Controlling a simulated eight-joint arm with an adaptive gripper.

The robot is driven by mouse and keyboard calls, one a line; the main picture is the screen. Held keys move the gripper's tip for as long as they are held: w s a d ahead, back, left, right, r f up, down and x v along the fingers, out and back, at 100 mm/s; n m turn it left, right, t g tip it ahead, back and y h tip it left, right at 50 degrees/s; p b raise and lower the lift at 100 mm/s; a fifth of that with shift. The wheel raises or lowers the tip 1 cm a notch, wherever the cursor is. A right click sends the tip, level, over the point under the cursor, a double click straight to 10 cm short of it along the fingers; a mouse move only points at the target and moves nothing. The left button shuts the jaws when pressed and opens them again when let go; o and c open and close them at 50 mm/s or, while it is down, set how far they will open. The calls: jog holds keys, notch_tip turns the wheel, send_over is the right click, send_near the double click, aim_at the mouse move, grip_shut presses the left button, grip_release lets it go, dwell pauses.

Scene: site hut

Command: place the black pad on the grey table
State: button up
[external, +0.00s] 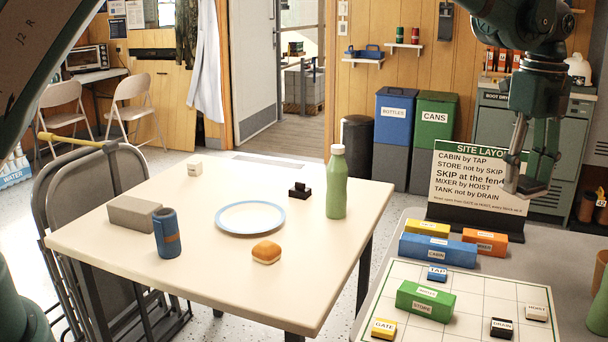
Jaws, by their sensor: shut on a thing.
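My gripper (526,186) hangs at the right, in front of the site layout sign and above the back of the grey table (567,270). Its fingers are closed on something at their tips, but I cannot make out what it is. A small black piece (300,190) with a raised knob lies on the cream table, between the plate and the green bottle. It is the only black pad-like thing I see clearly, and it is well apart from my gripper.
On the grey table are a white grid board (463,326) with labelled blocks, a blue cabin block (437,250) and the sign (479,182). The cream table (200,290) holds a plate (250,217), green bottle (336,185), blue can (167,233), bun (266,252) and grey block (134,214).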

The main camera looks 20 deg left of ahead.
send_over(505, 280)
notch_tip(505, 280, down, 11)
dwell(0.3)
jog(key=shift+f+b, duration=0.55)
jog(key=shift+f, duration=2.6)
jog(key=shift+f+b, duration=0.35)
jog(key=shift+f, duration=1.5)
jog(key=shift+f, duration=0.1)
jog(key=o, duration=0.5)
jog(key=shift+f, duration=0.1)
jog(key=shift+c, duration=0.2)
jog(key=o, duration=0.4)
